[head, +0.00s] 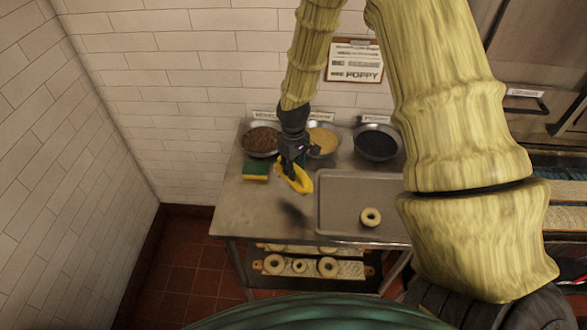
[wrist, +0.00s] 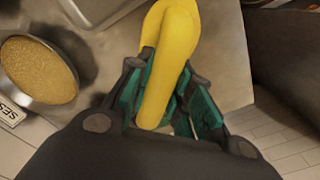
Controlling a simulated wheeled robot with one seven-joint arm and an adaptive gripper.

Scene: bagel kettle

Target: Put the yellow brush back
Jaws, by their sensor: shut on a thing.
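The yellow brush (head: 297,180) is held in my gripper (head: 292,163) above the left part of the steel table (head: 240,210). In the wrist view its yellow handle (wrist: 167,75) lies between the green-lined fingers of my gripper (wrist: 165,95), which is shut on it. A green and yellow sponge (head: 256,171) lies on the table left of the brush.
Three labelled bowls stand along the wall: brown (head: 261,141), tan (head: 323,143) and dark (head: 377,143). The tan bowl's contents (wrist: 38,72) show in the wrist view. A grey tray (head: 340,205) with one bagel (head: 371,217) is at right. Bagels sit on a lower shelf (head: 350,270). The table's front left is clear.

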